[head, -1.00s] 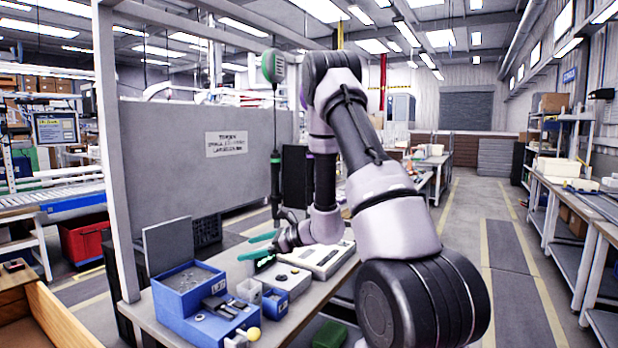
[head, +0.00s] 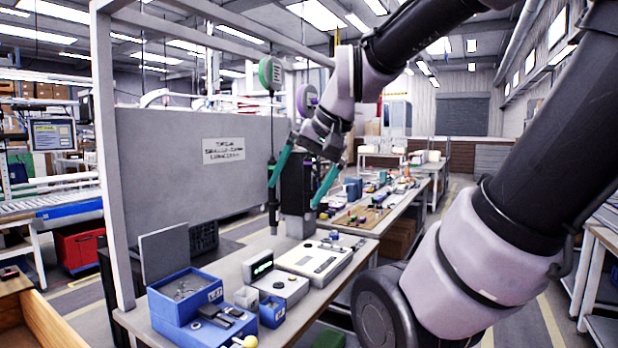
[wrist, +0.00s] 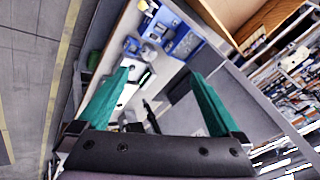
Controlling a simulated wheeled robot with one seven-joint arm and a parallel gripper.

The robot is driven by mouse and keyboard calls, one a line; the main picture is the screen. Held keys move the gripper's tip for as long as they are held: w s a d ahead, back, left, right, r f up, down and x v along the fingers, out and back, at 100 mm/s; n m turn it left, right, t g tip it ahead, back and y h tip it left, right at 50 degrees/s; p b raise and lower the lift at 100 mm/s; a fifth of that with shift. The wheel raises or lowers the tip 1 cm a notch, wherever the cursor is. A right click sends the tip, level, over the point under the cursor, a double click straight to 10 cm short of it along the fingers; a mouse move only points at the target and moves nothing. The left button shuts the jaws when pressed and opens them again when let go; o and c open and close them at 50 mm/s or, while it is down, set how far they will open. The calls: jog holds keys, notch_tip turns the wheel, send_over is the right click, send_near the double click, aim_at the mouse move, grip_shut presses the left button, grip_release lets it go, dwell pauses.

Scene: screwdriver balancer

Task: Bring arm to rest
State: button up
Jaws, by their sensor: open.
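My gripper (head: 297,190) is raised above the workbench (head: 236,262) in the head view. A purple balancer (head: 307,100) hangs behind my wrist. My arm arches in from the right side.
Blue bins (head: 186,297), a small display box (head: 259,266) and a light flat device (head: 315,262) stand on the bench below. A grey panel (head: 190,185) and a frame post (head: 113,170) stand at the left. An aisle runs at the right behind my arm.

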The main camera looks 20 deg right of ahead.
jog(key=shift+s+d+r+n+t+h, duration=0.3)
jog(key=shift+s+d+r+t+h, duration=0.25)
jog(key=shift+d+r+t, duration=0.25)
dwell(0.8)
